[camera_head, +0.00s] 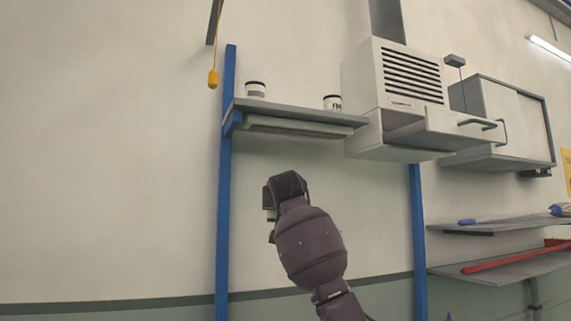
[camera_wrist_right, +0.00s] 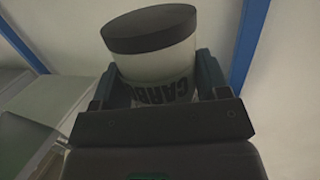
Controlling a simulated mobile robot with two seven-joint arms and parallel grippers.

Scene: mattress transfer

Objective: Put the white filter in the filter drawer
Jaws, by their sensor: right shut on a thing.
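My right gripper (camera_wrist_right: 158,85) is shut on a white canister (camera_wrist_right: 160,68) with a dark lid and dark lettering that seems to read "CARB". In the head view my right arm rises from the bottom; the wrist hides the canister and most of the gripper. Two similar pale canisters with dark tops stand on the wall shelf, one at the left (camera_head: 255,93) and one farther right (camera_head: 332,105). The filter drawer (camera_head: 450,126) sticks out open from under the vented white unit (camera_head: 375,80), up and right of my right gripper. My left gripper is out of view.
The shelf (camera_head: 295,114) hangs between blue posts (camera_head: 226,180). A white cabinet (camera_head: 510,115) is right of the drawer. Lower right shelves (camera_head: 500,226) hold blue items and a red tool (camera_head: 515,257). A yellow pull handle (camera_head: 213,79) hangs at upper left.

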